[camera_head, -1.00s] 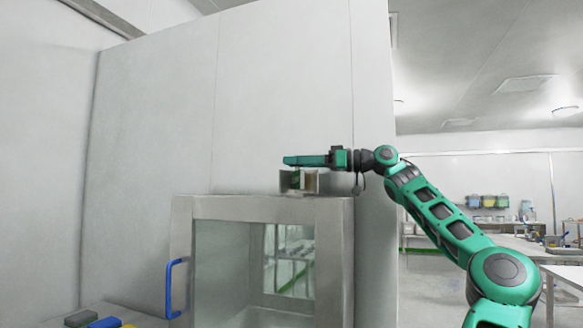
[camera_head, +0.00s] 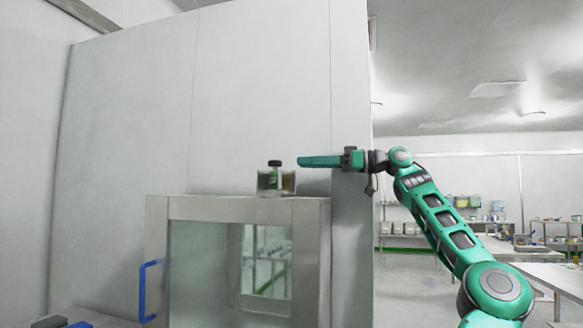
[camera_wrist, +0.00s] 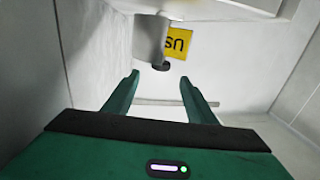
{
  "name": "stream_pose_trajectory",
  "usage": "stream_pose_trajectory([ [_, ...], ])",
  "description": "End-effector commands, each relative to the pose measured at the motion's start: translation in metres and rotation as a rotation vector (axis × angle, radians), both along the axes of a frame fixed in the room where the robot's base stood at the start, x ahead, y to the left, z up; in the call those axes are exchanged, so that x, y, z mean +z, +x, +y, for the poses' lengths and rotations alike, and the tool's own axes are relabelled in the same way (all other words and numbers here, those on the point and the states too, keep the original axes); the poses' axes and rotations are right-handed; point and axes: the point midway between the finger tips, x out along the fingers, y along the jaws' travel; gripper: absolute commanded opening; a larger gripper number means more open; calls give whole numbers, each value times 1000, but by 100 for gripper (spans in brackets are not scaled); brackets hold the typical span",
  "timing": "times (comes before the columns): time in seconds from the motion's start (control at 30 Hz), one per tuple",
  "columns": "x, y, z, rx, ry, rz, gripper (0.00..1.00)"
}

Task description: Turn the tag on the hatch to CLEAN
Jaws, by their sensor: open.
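The hatch (camera_head: 235,209) is a steel-framed box with a glass door and a blue handle (camera_head: 143,290), seen in the head view. A small holder (camera_head: 275,181) with a green part and a dark knob stands on its top. My gripper (camera_head: 300,161) is just right of the holder, apart from it. In the wrist view my gripper (camera_wrist: 161,80) is open, with nothing between its fingers. Ahead of it are a grey cylinder with a dark end (camera_wrist: 159,66) and a yellow tag (camera_wrist: 181,43) with dark, upside-down letters, perhaps "US". The cylinder partly hides the tag.
A tall pale wall panel (camera_head: 250,100) rises behind the hatch. Coloured items lie on a surface (camera_head: 75,315) at the lower left. Work tables (camera_head: 540,275) and shelves stand far right, with open floor between.

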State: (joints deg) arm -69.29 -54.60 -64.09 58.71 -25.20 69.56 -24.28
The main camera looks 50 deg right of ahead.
Motion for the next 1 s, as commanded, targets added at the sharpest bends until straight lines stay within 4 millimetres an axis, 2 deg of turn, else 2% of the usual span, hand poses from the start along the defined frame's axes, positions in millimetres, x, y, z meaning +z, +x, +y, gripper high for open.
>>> stream_pose_trajectory([
  [0.4,1,-4,-2,-2,0,1,51],
  [0.57,11,2,6,-34,7,28,51],
  [0.8,48,38,39,-227,59,156,51],
  [1.0,66,72,60,-459,108,256,51],
])
